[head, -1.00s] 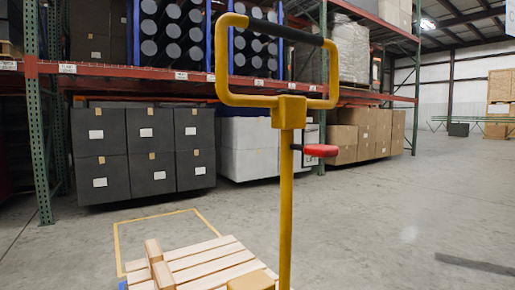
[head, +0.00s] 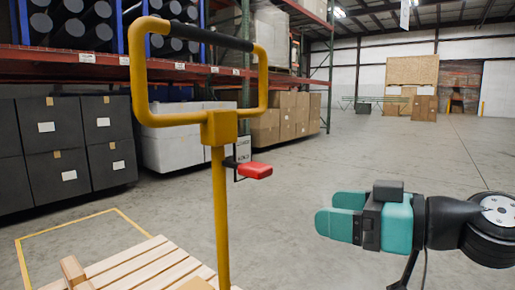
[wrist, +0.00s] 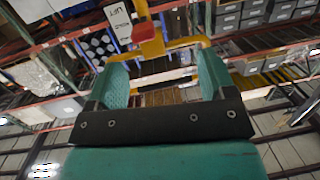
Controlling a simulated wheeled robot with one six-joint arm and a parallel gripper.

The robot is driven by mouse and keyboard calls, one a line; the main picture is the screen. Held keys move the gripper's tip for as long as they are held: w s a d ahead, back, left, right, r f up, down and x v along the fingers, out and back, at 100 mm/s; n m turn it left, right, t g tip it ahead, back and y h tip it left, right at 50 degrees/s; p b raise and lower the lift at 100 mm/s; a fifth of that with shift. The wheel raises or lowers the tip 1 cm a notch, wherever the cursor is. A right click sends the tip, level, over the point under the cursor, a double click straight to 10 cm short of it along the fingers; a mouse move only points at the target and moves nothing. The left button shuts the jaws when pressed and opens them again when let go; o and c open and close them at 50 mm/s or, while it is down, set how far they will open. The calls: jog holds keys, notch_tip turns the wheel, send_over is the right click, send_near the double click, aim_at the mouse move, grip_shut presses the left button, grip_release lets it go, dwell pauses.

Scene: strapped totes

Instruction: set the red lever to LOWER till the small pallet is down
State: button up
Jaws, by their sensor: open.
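The red lever (head: 254,170) sticks out to the right from the yellow post (head: 221,220) of the hand truck, below its looped handle (head: 139,75). A white label card (head: 243,150) hangs beside it. The small wooden pallet (head: 150,265) is at the lower left, partly cut off; its height above the floor is hard to judge. My gripper (head: 338,212) is open and empty, right of and lower in the picture than the lever, fingers pointing left. In the wrist view, the red lever (wrist: 158,78) shows beyond and between the open teal fingers, apart from them.
A yellow outline (head: 22,255) marks the floor around the pallet. Racking (head: 100,62) with dark boxes (head: 60,150), white totes (head: 180,140) and cartons (head: 285,115) stands behind.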

aim_at(267, 170)
jog(key=w+a+r+p, duration=0.1)
jog(key=w+a+p, duration=0.2)
jog(key=w, duration=0.1)
jog(key=w+a+t+p, duration=0.1)
jog(key=w+a+p, duration=0.2)
jog(key=a, duration=0.1)
jog(key=w+a+r+t+p, duration=0.1)
jog(key=w+a+p, duration=0.2)
jog(key=w, duration=0.1)
jog(key=shift+w+a+r+m, duration=0.3)
jog(key=shift+w+a, duration=0.05)
jog(key=shift+a, duration=0.05)
jog(key=shift+w+a+f+p, duration=0.15)
jog(key=shift+w+a+p, duration=0.2)
jog(key=shift+w+a, duration=0.15)
jog(key=shift+s, duration=0.1)
